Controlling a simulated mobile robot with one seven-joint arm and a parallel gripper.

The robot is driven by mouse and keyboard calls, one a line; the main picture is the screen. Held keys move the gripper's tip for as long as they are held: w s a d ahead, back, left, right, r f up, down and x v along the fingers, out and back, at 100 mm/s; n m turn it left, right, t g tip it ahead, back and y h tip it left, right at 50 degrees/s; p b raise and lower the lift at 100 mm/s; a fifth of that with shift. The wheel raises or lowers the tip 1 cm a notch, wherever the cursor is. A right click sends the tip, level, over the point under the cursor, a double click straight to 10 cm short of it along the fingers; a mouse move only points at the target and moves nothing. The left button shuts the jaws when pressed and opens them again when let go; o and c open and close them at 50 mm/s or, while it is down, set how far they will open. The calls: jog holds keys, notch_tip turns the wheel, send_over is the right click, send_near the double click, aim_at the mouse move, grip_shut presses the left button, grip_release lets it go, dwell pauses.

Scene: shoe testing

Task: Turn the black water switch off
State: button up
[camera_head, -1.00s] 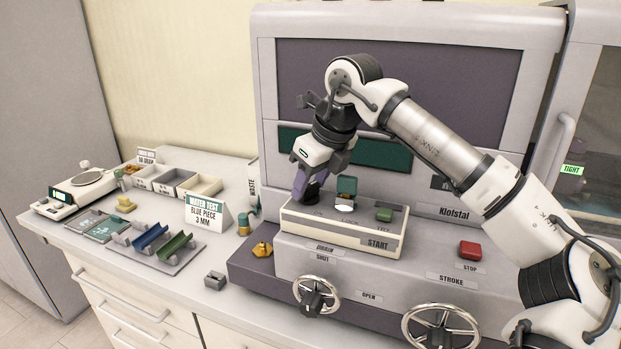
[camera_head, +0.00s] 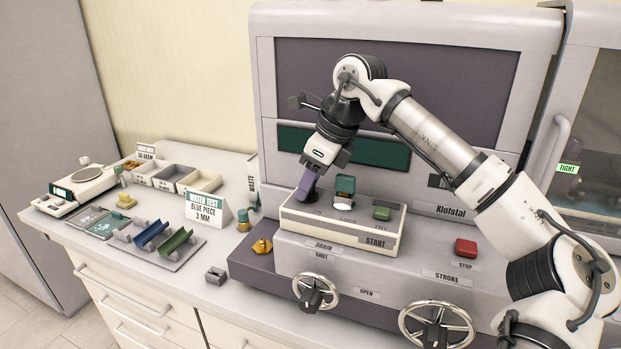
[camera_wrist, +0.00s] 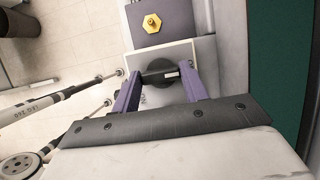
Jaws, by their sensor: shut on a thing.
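The black water switch (camera_wrist: 157,73) is a round black knob with a pale mark. In the wrist view it sits on the white panel (camera_wrist: 184,52), between the two purple fingers of my gripper (camera_wrist: 158,78). The gripper is shut on the switch. In the head view my gripper (camera_head: 306,190) reaches down to the left end of the same raised panel (camera_head: 325,227), and its fingers mostly hide the switch there.
A green switch (camera_head: 382,213) and a teal-topped part (camera_head: 345,187) stand to the right on the panel. A red STOP button (camera_head: 466,248), handwheels (camera_head: 315,292) and a yellow knob (camera_head: 262,247) are nearby. A WATER TEST sign (camera_head: 204,207) stands left.

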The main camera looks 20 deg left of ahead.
jog(key=o, duration=1)
jog(key=b+v, duration=0.2)
jog(key=v, duration=1.2)
jog(key=shift+d, duration=0.1)
jog(key=shift+f, duration=0.1)
